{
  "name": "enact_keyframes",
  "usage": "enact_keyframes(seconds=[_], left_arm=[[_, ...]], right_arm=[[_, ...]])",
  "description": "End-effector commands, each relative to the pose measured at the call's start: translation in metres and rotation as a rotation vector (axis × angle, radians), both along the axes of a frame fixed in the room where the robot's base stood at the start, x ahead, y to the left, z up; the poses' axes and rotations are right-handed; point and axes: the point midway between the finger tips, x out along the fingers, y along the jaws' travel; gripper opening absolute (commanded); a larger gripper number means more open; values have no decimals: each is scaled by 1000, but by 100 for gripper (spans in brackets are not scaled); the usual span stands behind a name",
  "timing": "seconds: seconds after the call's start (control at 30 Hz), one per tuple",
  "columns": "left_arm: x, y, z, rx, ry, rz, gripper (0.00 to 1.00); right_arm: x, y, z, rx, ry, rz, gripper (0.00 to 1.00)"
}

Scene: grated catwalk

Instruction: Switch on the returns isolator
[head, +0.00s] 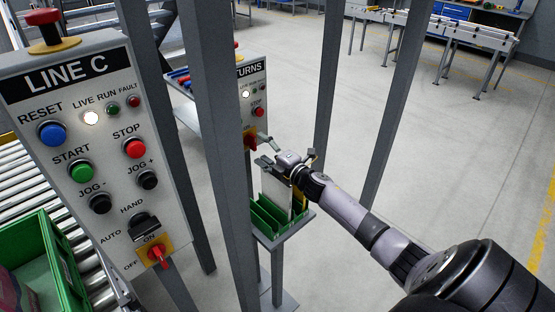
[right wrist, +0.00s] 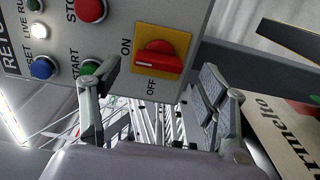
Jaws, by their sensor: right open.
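The returns isolator is a red rotary handle on a yellow plate (right wrist: 157,60), low on the grey RETURNS panel. In the right wrist view the panel is turned on its side, with ON left of the plate and OFF below it. The handle's bar seems to run across the picture; I cannot tell surely which mark it points to. In the head view the isolator (head: 250,141) is partly hidden. My right gripper (head: 267,149) is open and empty, its fingers (right wrist: 160,85) spread in front of the isolator, apparently apart from it. My left gripper is out of view.
A LINE C panel (head: 85,150) with its own red isolator (head: 158,254) stands at left. Grey posts (head: 215,120) rise between the panels. A green divided container (head: 272,215) sits on a small stand below my right gripper. The floor at right is clear.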

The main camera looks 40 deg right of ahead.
Motion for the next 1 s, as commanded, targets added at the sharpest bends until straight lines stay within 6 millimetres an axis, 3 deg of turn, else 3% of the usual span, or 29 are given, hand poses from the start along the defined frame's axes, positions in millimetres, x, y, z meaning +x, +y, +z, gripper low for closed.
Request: enact_keyframes(seconds=[0.2, 0.4, 0.6, 1.0], left_arm=[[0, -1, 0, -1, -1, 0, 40], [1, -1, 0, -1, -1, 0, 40], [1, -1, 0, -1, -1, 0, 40], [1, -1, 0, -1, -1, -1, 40]], right_arm=[[-45, -3, -1, -1, 3, 1, 68], [-72, -5, -1, 0, 2, 0, 68], [-83, -6, 0, 0, 0, 0, 68], [-83, -7, 0, 0, 0, 0, 68]])
